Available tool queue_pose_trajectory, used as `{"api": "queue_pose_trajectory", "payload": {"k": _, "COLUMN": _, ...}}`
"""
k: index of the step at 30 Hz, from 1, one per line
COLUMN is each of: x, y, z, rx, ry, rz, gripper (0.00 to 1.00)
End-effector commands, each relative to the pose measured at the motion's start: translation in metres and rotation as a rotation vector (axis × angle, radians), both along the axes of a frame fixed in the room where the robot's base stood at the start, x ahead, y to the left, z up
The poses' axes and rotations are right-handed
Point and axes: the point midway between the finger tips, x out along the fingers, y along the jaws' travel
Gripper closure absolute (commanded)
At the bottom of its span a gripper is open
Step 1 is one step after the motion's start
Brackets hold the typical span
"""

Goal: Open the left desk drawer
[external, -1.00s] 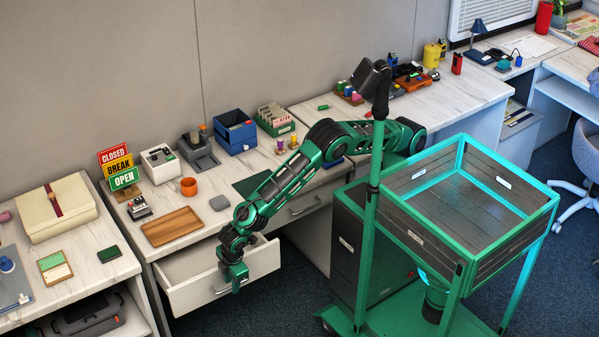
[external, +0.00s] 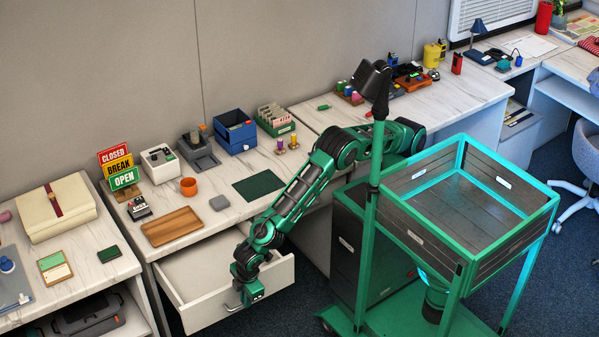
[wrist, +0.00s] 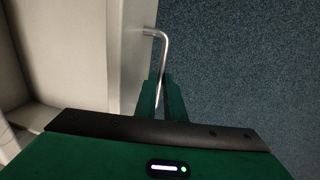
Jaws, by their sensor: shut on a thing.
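The left desk drawer (external: 208,308) is pulled well out from under the desk, and its pale inside shows in the external view. The drawer front and inside also fill the left of the wrist view (wrist: 128,60). My gripper (external: 240,304) is at the drawer front. In the wrist view my gripper (wrist: 163,95) has its two green fingers shut on the metal bar handle (wrist: 157,34). The handle's bent end shows above the fingers; the rest is partly hidden between them. The inside of the drawer looks empty where I can see it.
The desk top (external: 215,225) above holds a wooden tray (external: 172,226), an orange cup (external: 188,187) and a green mat (external: 258,184). A lower cabinet with a black case (external: 90,318) stands at left. Open blue carpet (wrist: 235,60) lies before the drawer.

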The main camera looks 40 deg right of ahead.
Motion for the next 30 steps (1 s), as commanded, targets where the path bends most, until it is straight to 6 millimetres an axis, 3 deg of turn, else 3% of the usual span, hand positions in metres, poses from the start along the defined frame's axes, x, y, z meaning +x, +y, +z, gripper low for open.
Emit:
{"api": "queue_pose_trajectory", "payload": {"k": 5, "x": 0.001, "y": 0.001, "z": 0.001, "rx": 0.002, "ry": -0.001, "rz": -0.002, "gripper": 1.0}}
{"api": "queue_pose_trajectory", "payload": {"k": 6, "x": 0.001, "y": 0.001, "z": 0.001, "rx": 0.002, "ry": -0.001, "rz": -0.002, "gripper": 0.84}}
{"api": "queue_pose_trajectory", "payload": {"k": 8, "x": 0.001, "y": 0.001, "z": 0.001, "rx": 0.002, "ry": -0.001, "rz": -0.002, "gripper": 0.72}}
{"api": "queue_pose_trajectory", "payload": {"k": 20, "x": 0.0, "y": 0.001, "z": 0.007, "rx": 0.002, "ry": 0.0, "rz": -0.002, "gripper": 0.72}}
{"api": "queue_pose_trajectory", "payload": {"k": 30, "x": -0.01, "y": 0.001, "z": 0.065, "rx": 0.004, "ry": 0.001, "rz": 0.0, "gripper": 0.72}}
